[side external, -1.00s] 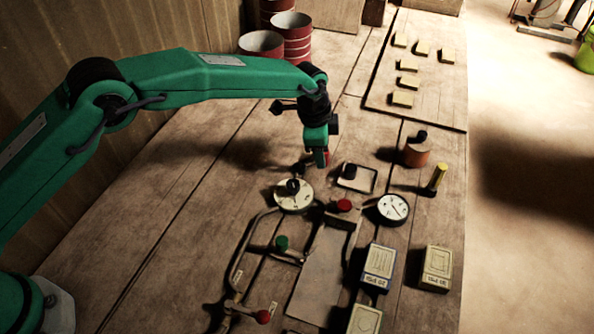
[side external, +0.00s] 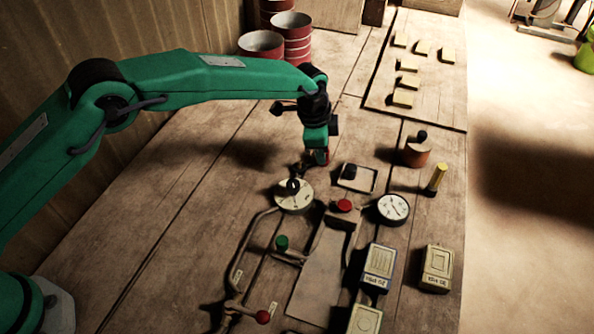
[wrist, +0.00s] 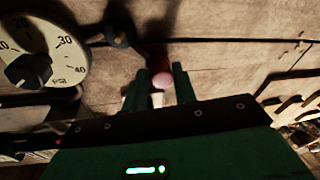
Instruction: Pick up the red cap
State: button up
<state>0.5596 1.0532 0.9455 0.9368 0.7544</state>
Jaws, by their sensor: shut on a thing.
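The red cap (side external: 323,155) is at the tip of my gripper (side external: 318,158) in the side view, above the table behind the round dial. In the wrist view the cap (wrist: 162,79) looks pinkish and rounded. It sits between the two green fingers of my gripper (wrist: 162,82), which are shut on it. The fingers hide part of the cap. I cannot tell whether its underside touches anything.
A cream dial with a black knob (side external: 294,194) stands close by in front. Around it are a red knob (side external: 344,205), a green knob (side external: 282,242), a white gauge (side external: 393,207), a black-knobbed plate (side external: 357,177) and pipes. Red drums (side external: 292,38) stand behind.

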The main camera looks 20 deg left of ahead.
jog(key=shift+r, duration=0.1)
jog(key=shift+r, duration=0.5)
jog(key=v, duration=0.3)
jog(key=shift+w+d, duration=0.15)
jog(key=shift+w, duration=0.1)
jog(key=s+d+r, duration=0.1)
jog(key=s+r, duration=0.1)
jog(key=s, duration=0.1)
jog(key=s+d+r, duration=0.2)
jog(key=s, duration=0.2)
jog(key=s+d+r, duration=0.2)
jog(key=s+r, duration=0.1)
jog(key=shift+s+d, duration=0.15)
jog(key=shift+s, duration=0.1)
jog(key=shift+w, duration=0.1)
